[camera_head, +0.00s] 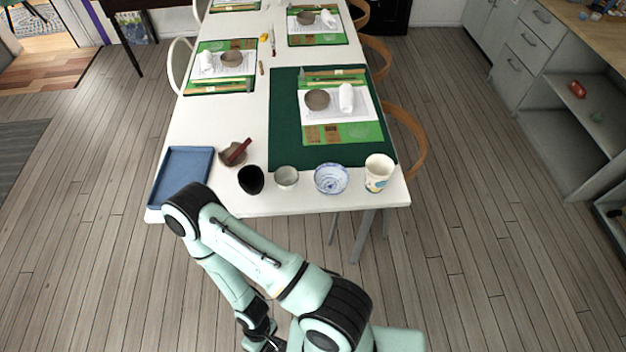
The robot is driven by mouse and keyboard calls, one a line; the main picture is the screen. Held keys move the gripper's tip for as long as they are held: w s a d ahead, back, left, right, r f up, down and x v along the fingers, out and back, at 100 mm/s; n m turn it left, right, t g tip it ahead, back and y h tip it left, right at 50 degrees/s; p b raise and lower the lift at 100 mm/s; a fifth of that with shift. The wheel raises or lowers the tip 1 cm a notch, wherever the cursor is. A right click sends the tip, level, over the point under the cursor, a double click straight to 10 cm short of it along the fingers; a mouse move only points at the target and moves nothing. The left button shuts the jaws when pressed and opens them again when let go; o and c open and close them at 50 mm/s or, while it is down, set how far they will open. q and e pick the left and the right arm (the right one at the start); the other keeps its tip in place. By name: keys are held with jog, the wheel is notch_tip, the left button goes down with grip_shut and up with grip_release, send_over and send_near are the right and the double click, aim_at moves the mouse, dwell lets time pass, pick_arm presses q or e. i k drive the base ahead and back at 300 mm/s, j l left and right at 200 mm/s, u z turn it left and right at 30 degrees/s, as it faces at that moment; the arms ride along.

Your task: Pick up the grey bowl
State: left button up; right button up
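A small grey bowl (286,178) stands upright near the front edge of the white table (226,200), just off the dark green mat. It sits between a black bowl (251,180) and a blue-and-white bowl (331,179). One of my pale green arms rises from the bottom, bends near the table's front left corner and folds back down. I cannot tell which arm it is. No gripper fingers show clearly, and nothing of mine touches the grey bowl.
A blue tray (181,177) lies at the table's front left corner. A brownish bowl with a dark red block (237,152) stands beside it. A patterned white cup (379,172) stands at the front right. Wooden chairs (407,137) line the right side. The floor in front is clear.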

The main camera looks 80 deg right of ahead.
aim_at(287, 178)
jog(key=z, duration=2.6)
jog(key=k+l, duration=0.05)
